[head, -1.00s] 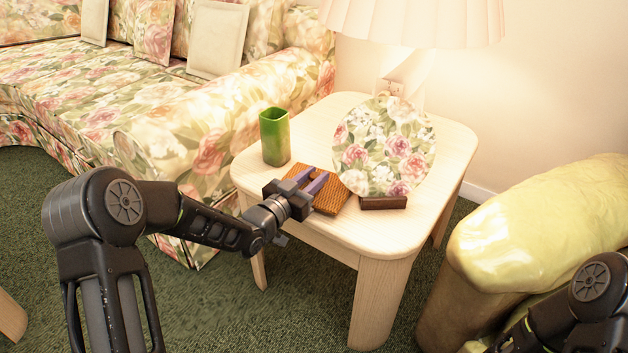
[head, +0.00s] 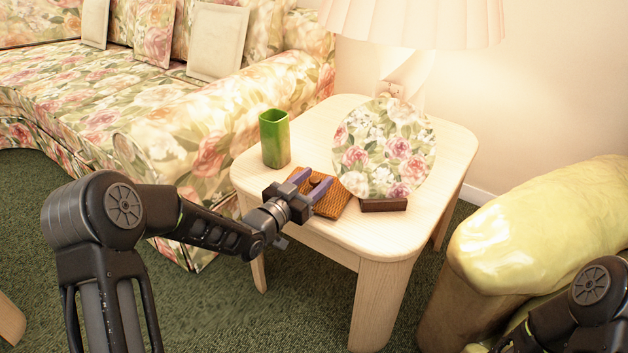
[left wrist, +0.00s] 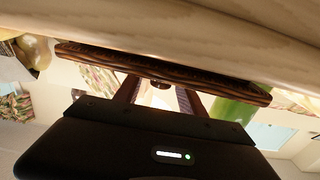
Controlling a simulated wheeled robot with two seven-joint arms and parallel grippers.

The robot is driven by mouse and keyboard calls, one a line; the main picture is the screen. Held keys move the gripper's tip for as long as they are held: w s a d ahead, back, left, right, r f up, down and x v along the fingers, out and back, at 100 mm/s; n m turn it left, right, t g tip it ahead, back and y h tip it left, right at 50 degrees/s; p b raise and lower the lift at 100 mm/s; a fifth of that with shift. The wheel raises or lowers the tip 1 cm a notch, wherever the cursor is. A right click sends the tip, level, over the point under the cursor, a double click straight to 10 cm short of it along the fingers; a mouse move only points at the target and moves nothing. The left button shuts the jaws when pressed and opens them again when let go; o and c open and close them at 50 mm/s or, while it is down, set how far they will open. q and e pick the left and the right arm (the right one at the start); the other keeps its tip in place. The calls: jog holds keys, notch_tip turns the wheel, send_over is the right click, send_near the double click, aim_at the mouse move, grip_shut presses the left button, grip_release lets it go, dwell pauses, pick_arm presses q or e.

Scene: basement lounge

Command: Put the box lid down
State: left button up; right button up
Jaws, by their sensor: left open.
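The box lid (head: 331,207) is a flat, brown, woven-looking square with a small dark knob. It lies on the pale wooden side table (head: 420,235), near its front left edge. My left gripper (head: 318,186) is open, with its two purple fingers apart on either side of the knob. In the left wrist view, which is upside down, the lid (left wrist: 215,87) shows edge-on, lying flat close to the table surface. The open fingers of my left gripper (left wrist: 157,98) reach toward it, with the knob between them. Part of my right arm shows at the lower right, but its gripper is out of view.
A green vase (head: 275,140) stands left of the lid. A floral round plate (head: 384,150) on a dark stand (head: 384,204) stands close on its right, with a lamp (head: 410,25) behind. A floral sofa (head: 150,110) is left and a yellow cushioned seat (head: 540,215) right.

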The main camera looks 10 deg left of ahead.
pick_arm(q)
jog(key=shift+r+p, duration=0.5)
jog(key=p+v, duration=0.2)
jog(key=v, duration=1)
jog(key=shift+f, duration=0.15)
jog(key=shift+f, duration=0.1)
jog(key=s+d+f+n+g+y, duration=0.1)
jog(key=s+d+f+n+g, duration=0.15)
jog(key=f, duration=0.65)
jog(key=s+d+f+n+g+y, duration=0.1)
jog(key=s+d+f+g, duration=0.2)
jog(key=f, duration=0.6)
jog(key=s+d+f+n+g, duration=0.1)
jog(key=s+d+f+g, duration=0.1)
jog(key=s, duration=0.5)
jog(key=s+d+f+n+g, duration=0.1)
jog(key=s+d+f+g, duration=0.2)
jog(key=s+f, duration=0.4)
jog(key=s+d+f+n+g, duration=0.1)
jog(key=s+f+g, duration=0.3)
jog(key=s, duration=0.4)
jog(key=shift+d+f+g+y, duration=0.35)
jog(key=shift+d+f+y, duration=0.05)
jog(key=shift+d+f, duration=0.3)
